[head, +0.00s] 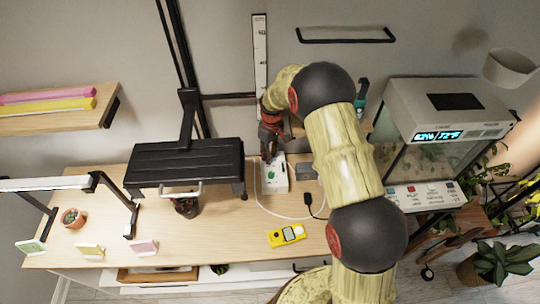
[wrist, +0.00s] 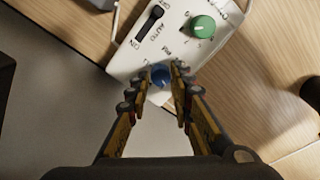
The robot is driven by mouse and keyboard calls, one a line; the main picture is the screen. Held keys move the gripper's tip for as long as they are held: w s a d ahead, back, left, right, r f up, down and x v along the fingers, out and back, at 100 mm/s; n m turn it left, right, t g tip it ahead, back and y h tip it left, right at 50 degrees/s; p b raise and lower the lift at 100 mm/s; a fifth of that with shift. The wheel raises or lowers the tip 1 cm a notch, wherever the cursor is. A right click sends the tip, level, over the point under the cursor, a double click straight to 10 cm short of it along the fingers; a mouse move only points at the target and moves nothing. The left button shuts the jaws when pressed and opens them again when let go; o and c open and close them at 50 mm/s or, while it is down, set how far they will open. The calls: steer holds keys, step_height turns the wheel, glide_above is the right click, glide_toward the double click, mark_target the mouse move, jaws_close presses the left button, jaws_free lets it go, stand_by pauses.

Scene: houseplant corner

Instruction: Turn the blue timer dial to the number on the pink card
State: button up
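The white timer box (head: 273,177) stands on the wooden bench; it also shows in the wrist view (wrist: 185,30). It carries a green dial (wrist: 203,28), a black slide switch (wrist: 149,24) and the blue dial (wrist: 161,77). My gripper (head: 268,157) reaches down over the box's far end. In the wrist view, its fingertips (wrist: 164,74) are on either side of the blue dial, with a narrow gap between them. I cannot tell whether they touch it. The dial's pointer and scale are hidden. The pink card (head: 143,248) stands at the bench's front edge; its number is too small to read.
A yellow card (head: 90,251) and a green card (head: 30,247) stand left of the pink one. A yellow meter (head: 286,236) lies in front of the box, beside a white cable. A black stand (head: 186,163) is close on the left, a glass tank (head: 440,115) on the right.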

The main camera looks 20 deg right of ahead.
steer(key=o, duration=0.3)
steer(key=shift+f, duration=0.1)
steer(key=shift+o, duration=0.2)
step_height(320, 180, up, 12)
steer(key=shift+d, duration=0.25)
steer(key=shift+w, duration=0.1)
